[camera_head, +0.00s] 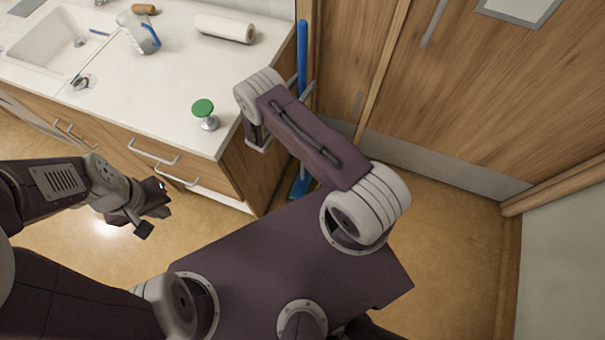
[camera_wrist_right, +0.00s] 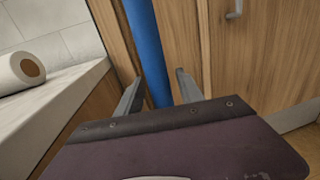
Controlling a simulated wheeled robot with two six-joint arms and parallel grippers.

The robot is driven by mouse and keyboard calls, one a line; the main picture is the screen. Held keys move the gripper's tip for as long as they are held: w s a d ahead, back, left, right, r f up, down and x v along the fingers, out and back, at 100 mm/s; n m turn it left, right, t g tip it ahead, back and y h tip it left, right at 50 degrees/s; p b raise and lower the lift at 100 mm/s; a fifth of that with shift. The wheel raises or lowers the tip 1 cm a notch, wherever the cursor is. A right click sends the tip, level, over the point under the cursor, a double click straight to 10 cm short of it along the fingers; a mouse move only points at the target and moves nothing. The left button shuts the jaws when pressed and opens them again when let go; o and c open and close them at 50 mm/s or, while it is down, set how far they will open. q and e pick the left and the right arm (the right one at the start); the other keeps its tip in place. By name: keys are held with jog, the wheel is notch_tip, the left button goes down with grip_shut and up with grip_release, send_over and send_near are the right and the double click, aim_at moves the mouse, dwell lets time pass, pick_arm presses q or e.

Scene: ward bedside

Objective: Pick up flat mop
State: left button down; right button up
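The flat mop stands upright beside the counter's end, its blue handle (camera_head: 302,50) running down to a blue head (camera_head: 300,188) on the floor. My right arm hides the middle of the handle in the head view. My right gripper (camera_head: 302,88) is at the handle. In the right wrist view the blue handle (camera_wrist_right: 148,50) passes between the two spread fingers (camera_wrist_right: 158,90), with a gap showing on each side. My left gripper (camera_head: 153,208) is open and empty, low in front of the drawers and away from the mop.
The white counter (camera_head: 100,95) holds a sink (camera_head: 55,45), a clear jug (camera_head: 138,35), a paper roll (camera_head: 225,28) and a green-topped object (camera_head: 205,113). Wooden doors (camera_head: 480,90) stand behind and right of the mop. The floor (camera_head: 440,250) at right is clear.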

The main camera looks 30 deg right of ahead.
grip_shut()
jog(key=shift+r, duration=0.1)
